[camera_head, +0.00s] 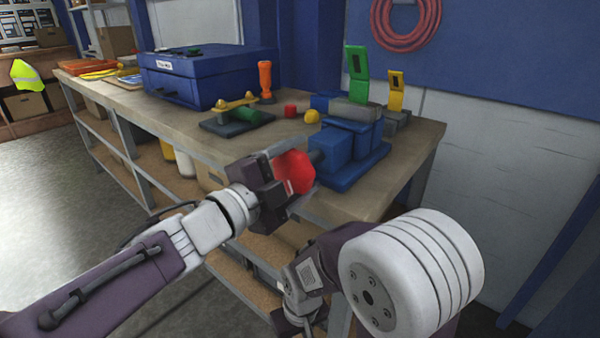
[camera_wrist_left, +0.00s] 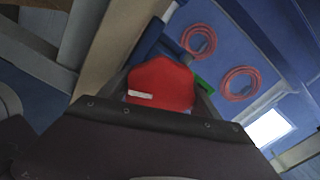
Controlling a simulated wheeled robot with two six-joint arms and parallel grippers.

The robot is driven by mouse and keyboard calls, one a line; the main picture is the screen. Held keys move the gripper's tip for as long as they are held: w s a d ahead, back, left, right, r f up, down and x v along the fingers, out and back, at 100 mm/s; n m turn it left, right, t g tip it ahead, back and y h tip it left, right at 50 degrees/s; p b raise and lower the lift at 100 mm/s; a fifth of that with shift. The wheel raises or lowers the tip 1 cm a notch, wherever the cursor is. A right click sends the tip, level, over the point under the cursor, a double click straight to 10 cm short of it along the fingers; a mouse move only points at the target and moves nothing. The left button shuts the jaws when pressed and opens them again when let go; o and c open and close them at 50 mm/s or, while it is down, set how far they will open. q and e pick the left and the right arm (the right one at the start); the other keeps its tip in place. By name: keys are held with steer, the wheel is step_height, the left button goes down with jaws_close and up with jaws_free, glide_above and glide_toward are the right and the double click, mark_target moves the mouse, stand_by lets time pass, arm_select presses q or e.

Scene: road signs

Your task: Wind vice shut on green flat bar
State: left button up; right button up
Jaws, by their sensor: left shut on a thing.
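The blue vice (camera_head: 345,150) stands near the right end of the workbench. The green flat bar (camera_head: 357,75) stands upright at the grey jaws (camera_head: 355,110) on its top; I cannot tell how tightly they close on it. A red handwheel (camera_head: 296,171) is on the vice's front. My left gripper (camera_head: 280,180) is shut on the handwheel. In the left wrist view the red handwheel (camera_wrist_left: 160,84) fills the space between the fingers, and a bit of the green bar (camera_wrist_left: 203,83) shows behind it. My right gripper (camera_head: 297,322) hangs low in front of the bench, its fingers mostly hidden.
A yellow bar (camera_head: 395,90) stands in a grey block right of the vice. A blue toolbox (camera_head: 205,75), an orange-handled tool (camera_head: 265,80), a dark fixture (camera_head: 236,120), a red cube (camera_head: 290,110) and a yellow ball (camera_head: 312,116) are on the bench (camera_head: 425,130).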

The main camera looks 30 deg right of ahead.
arm_select(q)
steer(key=shift+f+m+b, duration=0.15)
steer(key=shift+m+b, duration=0.3)
steer(key=shift+m, duration=1.05)
steer(key=o, duration=1.4)
steer(key=shift+c, duration=0.2)
